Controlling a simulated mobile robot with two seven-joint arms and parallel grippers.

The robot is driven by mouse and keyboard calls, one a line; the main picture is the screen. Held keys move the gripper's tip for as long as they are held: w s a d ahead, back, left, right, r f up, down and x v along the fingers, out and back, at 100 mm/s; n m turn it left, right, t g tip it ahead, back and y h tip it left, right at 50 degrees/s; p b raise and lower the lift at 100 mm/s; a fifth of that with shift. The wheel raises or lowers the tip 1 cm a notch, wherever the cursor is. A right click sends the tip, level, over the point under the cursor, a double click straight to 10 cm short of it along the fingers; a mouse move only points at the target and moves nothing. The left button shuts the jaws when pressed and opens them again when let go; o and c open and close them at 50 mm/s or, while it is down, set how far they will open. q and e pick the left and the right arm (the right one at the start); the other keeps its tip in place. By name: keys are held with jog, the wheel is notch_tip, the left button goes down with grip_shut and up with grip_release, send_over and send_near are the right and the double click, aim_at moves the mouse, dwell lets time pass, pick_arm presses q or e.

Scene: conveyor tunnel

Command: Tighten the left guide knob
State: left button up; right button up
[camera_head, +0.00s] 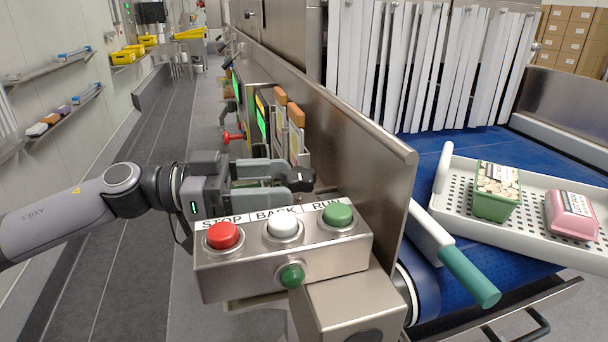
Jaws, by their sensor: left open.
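My left gripper (302,179) reaches in from the left, its fingers pointing right, just behind and above the steel button box (235,276). It is open, and I see nothing held between its fingers. Its fingertips are close to the steel side wall of the conveyor. A red knob-like handle (233,137) sticks out on the left side of the machine, beyond the gripper and apart from it. I cannot tell for sure whether it is the left guide knob. My right gripper is not in view.
The box bears a red STOP button (223,235), a white BACK button (282,228), a green RUN button (338,214) and a green front knob (292,276). A white perforated tray (452,218) holds a green punnet (496,205) and a pink pack (571,215). White strips (420,65) curtain the tunnel.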

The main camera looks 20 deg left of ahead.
aim_at(301, 181)
pick_arm(q)
jog(key=shift+p+x, duration=0.45)
jog(key=shift+x, duration=1.8)
jog(key=c, duration=1)
